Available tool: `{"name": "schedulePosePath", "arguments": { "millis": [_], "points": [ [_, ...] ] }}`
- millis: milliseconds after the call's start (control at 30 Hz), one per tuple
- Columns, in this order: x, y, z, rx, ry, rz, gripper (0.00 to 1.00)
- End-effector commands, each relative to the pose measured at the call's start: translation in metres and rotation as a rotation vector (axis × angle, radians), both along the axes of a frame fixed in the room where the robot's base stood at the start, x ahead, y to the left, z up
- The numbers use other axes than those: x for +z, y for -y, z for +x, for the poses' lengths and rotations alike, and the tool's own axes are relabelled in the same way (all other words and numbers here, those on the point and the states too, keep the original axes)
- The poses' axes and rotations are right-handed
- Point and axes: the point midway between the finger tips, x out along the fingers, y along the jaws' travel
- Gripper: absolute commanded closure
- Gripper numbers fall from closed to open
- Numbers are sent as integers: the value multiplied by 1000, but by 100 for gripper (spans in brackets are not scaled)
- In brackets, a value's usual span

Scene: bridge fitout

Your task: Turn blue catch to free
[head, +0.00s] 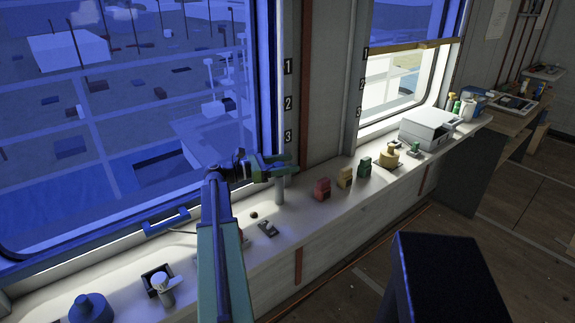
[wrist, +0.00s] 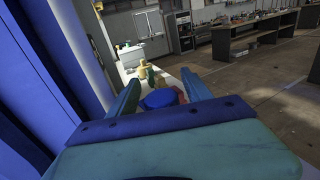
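My gripper (head: 279,164) is held out over the window sill, just above a short grey post (head: 279,191), close to the large window's right edge. In the wrist view its two fingers (wrist: 160,88) are spread, and a rounded blue piece (wrist: 159,99) shows between them. Small gaps seem to lie on both sides of it; contact is hard to judge. A blue bar handle (head: 167,221) sits low on the large window's frame, left of my arm. I cannot tell which blue part is the catch, or its turn position.
Red (head: 322,188), yellow (head: 345,177) and green (head: 365,167) blocks stand along the sill to the right. A yellow round item (head: 389,154) and a white box (head: 427,127) stand farther along. A small tap-like fitting (head: 162,287) and a blue knob (head: 90,308) are at the near left.

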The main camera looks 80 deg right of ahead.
Motion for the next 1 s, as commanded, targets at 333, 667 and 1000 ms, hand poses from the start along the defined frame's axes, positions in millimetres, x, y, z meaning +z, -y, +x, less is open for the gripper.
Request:
{"name": "schedulePosePath", "arguments": {
  "millis": [333, 667, 1000],
  "points": [
    [9, 0, -2, -3, 1, 0, 43],
    [68, -16, -35, -7, 1, 0, 43],
    [106, -40, -99, -6, 1, 0, 43]
  ]
}}
